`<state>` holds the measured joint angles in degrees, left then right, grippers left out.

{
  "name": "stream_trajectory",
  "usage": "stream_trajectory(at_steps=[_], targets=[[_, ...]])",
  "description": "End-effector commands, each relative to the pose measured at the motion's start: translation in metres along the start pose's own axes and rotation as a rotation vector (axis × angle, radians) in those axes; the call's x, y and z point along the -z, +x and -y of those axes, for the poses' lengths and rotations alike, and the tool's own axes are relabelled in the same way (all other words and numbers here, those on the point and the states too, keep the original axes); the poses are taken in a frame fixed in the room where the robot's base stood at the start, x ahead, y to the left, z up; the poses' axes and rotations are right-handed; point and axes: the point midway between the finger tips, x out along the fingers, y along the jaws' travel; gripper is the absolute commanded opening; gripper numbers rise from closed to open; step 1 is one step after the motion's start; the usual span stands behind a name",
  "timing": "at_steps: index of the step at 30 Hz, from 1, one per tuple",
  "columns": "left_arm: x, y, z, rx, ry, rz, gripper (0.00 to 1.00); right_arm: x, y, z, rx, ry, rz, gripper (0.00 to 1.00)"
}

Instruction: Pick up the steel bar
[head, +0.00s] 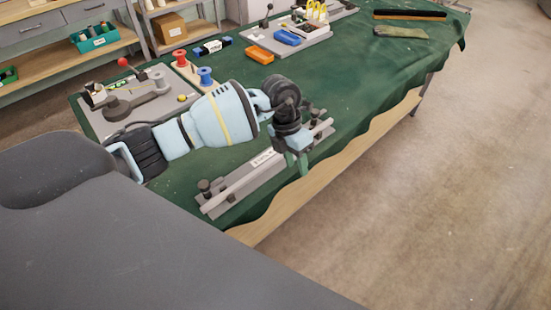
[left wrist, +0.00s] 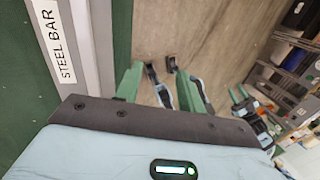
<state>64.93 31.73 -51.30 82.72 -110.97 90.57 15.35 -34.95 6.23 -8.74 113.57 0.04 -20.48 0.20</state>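The steel bar (head: 232,194) is a long, pale bar lying along a grey fixture plate (head: 205,204) near the table's front edge, with dark clamps or posts towards its ends. A white label reading STEEL BAR (left wrist: 54,38) sits beside it. My left gripper (head: 297,164) hangs over the fixture right of the label and hides part of the bar. In the left wrist view its green fingers (left wrist: 162,85) stand apart, with floor showing between them.
A green cloth (head: 350,75) covers the table. Orange and blue blocks (head: 287,38) lie further back. The cloth to the right is mostly clear.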

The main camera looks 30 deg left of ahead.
Motion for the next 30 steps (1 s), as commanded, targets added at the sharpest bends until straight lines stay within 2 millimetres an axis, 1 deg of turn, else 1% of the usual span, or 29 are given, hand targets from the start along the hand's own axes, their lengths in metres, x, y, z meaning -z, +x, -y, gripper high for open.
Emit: stream_trajectory(at_steps=[1,3,6,9,14,17,22,30], targets=[[-0.003,-0.016,-0.017,-0.076,-0.009,-0.009,0.39,0.000,0.000,0.000,0.000,0.000,0.000,0.36],[-0.005,-0.033,-0.036,-0.163,-0.025,-0.024,0.39,0.000,0.000,0.000,0.000,-0.001,0.000,0.36],[-0.005,-0.049,-0.052,-0.241,-0.044,-0.039,0.39,0.000,-0.001,-0.001,0.000,-0.003,0.001,0.36],[-0.005,-0.057,-0.060,-0.277,-0.054,-0.045,0.39,-0.001,-0.001,-0.001,0.000,-0.007,0.002,0.36],[-0.004,-0.057,-0.061,-0.283,-0.057,-0.048,0.39,-0.001,-0.001,-0.002,0.001,-0.011,0.003,0.36],[-0.004,-0.051,-0.063,-0.282,-0.057,-0.049,0.39,-0.002,-0.001,-0.003,0.001,-0.012,0.004,0.36],[-0.003,-0.034,-0.067,-0.280,-0.056,-0.049,0.39,-0.003,-0.001,-0.003,0.001,-0.012,0.005,0.36],[-0.002,-0.028,-0.070,-0.280,-0.056,-0.048,0.39,-0.002,-0.001,-0.002,0.001,-0.010,0.003,0.36]])
